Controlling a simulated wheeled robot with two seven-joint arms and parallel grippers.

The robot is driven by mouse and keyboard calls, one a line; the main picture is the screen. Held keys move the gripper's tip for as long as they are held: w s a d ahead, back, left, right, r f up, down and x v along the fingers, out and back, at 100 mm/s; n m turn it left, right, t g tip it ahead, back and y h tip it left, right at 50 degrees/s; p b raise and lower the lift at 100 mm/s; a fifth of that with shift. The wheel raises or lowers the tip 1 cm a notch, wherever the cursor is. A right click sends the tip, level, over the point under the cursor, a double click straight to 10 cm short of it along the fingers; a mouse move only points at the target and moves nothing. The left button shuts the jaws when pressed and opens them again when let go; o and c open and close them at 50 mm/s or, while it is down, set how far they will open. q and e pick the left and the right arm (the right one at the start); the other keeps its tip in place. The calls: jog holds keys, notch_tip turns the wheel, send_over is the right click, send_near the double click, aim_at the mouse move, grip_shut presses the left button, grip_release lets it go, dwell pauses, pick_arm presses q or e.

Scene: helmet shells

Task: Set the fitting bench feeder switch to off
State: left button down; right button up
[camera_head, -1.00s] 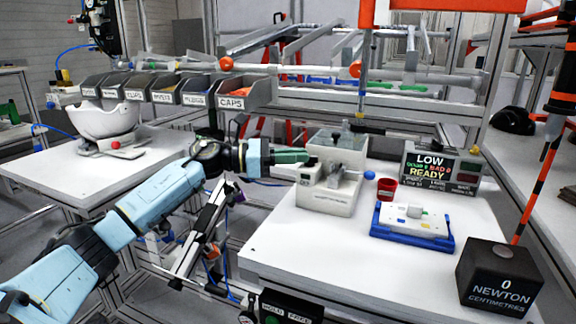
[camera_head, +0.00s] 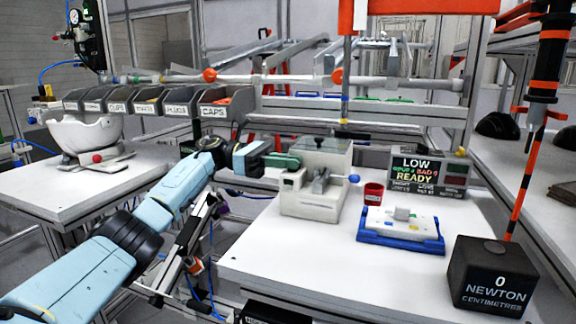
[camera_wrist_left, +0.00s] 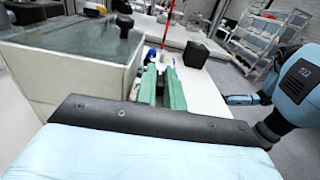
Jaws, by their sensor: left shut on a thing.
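The fitting bench feeder (camera_head: 310,203) is a beige box with a clear lid on the white bench in the middle of the head view. In the left wrist view its box and lid (camera_wrist_left: 75,55) fill the left side. My left gripper (camera_head: 290,160) has green fingers and is at the feeder's upper left side. In the left wrist view the fingers (camera_wrist_left: 163,85) lie close together alongside the feeder wall. They are shut on a small part there, apparently the feeder switch, which the fingers hide. Its on or off position cannot be read.
Labelled bins (camera_head: 180,104) are behind my arm. The bench's front is clear.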

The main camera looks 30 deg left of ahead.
pick_arm(q)
jog(key=shift+a+f+g, duration=0.1)
jog(key=shift+a+g, duration=0.05)
jog(key=shift+g, duration=0.15)
pick_arm(e)
jog(key=shift+w+a+r, duration=0.1)
jog(key=shift+a+r, duration=0.1)
jog(key=shift+r, duration=0.05)
pick_arm(q)
jog(key=c, duration=1.5)
grip_release()
jog(key=shift+s+a, duration=0.1)
jog(key=shift+a, duration=0.05)
pick_arm(e)
jog(key=shift+r, duration=0.15)
